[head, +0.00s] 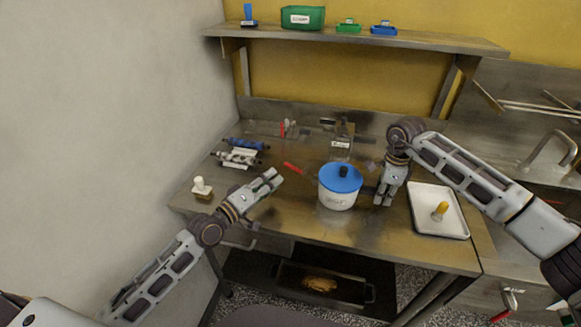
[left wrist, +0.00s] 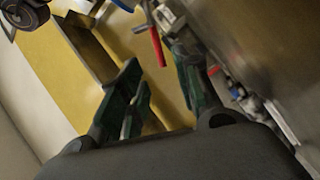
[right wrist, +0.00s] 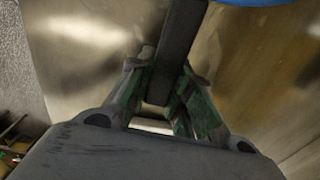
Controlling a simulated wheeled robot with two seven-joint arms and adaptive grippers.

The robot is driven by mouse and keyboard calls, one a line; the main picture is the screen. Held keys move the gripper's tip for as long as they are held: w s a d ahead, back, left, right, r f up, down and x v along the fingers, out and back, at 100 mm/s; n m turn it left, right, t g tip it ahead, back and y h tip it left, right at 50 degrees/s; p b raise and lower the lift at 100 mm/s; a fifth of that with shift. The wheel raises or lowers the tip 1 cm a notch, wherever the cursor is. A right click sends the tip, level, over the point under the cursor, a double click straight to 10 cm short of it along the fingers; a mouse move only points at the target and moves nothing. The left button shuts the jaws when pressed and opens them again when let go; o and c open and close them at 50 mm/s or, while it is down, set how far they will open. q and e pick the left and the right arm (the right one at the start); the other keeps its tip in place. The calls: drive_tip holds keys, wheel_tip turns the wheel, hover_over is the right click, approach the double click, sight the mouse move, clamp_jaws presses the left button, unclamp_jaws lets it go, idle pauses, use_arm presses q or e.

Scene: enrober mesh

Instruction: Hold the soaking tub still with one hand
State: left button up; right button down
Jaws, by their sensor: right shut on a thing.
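The soaking tub (head: 336,200) is a white round pot with a blue lid (head: 340,178) and a dark knob. It stands upright on the metal table. My right gripper (head: 382,203) is low at the tub's right side. In the right wrist view, my right gripper (right wrist: 162,95) is shut on a dark bar (right wrist: 180,45), which looks like the tub's side handle; the blue lid (right wrist: 255,2) shows at the top edge. My left gripper (head: 277,178) is open and empty, above the table left of the tub; its spread fingers (left wrist: 160,85) show in the left wrist view.
A white tray (head: 424,222) with a yellow-handled tool (head: 440,211) lies right of my right gripper. A red-handled tool (head: 293,168) lies behind the tub, left. Rollers (head: 240,155) and a white-knobbed brush (head: 201,188) are at left. The table front is clear.

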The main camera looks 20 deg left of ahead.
sight(291, 166)
use_arm(q)
drive_tip(key=shift+x, duration=4.75)
drive_tip(key=shift+c, duration=0.3)
clamp_jaws()
